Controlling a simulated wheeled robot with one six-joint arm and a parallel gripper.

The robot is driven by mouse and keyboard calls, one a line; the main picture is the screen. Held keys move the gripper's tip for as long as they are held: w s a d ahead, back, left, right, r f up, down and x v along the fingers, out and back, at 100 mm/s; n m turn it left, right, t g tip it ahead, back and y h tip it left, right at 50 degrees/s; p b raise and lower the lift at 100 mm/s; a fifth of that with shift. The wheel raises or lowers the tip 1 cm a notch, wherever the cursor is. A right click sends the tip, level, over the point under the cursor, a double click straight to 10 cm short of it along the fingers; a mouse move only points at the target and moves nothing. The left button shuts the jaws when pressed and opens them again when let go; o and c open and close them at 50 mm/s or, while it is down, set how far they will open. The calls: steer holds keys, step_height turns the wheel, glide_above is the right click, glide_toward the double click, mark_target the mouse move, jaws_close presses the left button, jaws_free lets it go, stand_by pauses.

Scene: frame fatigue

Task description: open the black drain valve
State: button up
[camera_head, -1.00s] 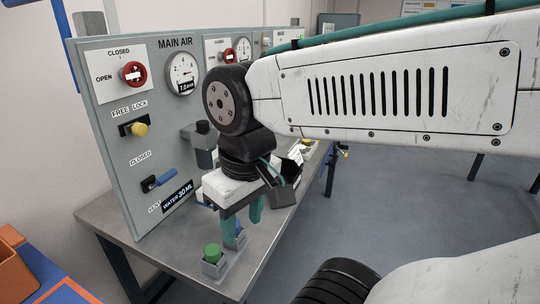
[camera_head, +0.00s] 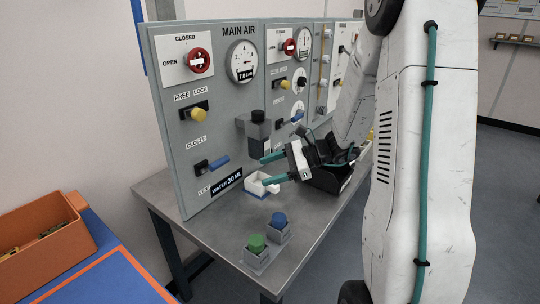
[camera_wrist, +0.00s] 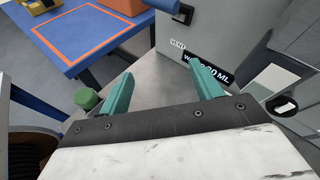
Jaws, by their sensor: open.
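A grey air unit with a black top knob (camera_head: 258,116) juts from the panel, with a dark lower part (camera_head: 259,145) under it. I cannot pick out the black drain valve for sure in the head view. In the wrist view a black round part with a white bar (camera_wrist: 284,105) shows at the right, outside my fingers; it may be that valve. My gripper (camera_head: 266,169) points left beside the unit's lower end, above a small white tray (camera_head: 257,190). Its teal fingers are apart and empty, also in the wrist view (camera_wrist: 160,70).
The grey panel (camera_head: 180,150) carries a blue lever (camera_head: 219,163), a yellow knob (camera_head: 199,115) and a red knob (camera_head: 199,60). Green (camera_head: 257,243) and blue (camera_head: 279,219) buttons stand on the bench front. An orange bin (camera_head: 40,240) is at left.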

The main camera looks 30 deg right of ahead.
steer(key=w+d+m+t+h, duration=0.5)
steer(key=w+d+m+t, duration=0.45)
steer(key=d+m, duration=0.45)
step_height(320, 180, down, 8)
steer(key=n, duration=0.1)
steer(key=d+x, duration=0.1)
steer(key=x, duration=0.6)
steer(key=shift+w, duration=0.55)
steer(key=shift+a+r, duration=0.15)
steer(key=c, duration=1)
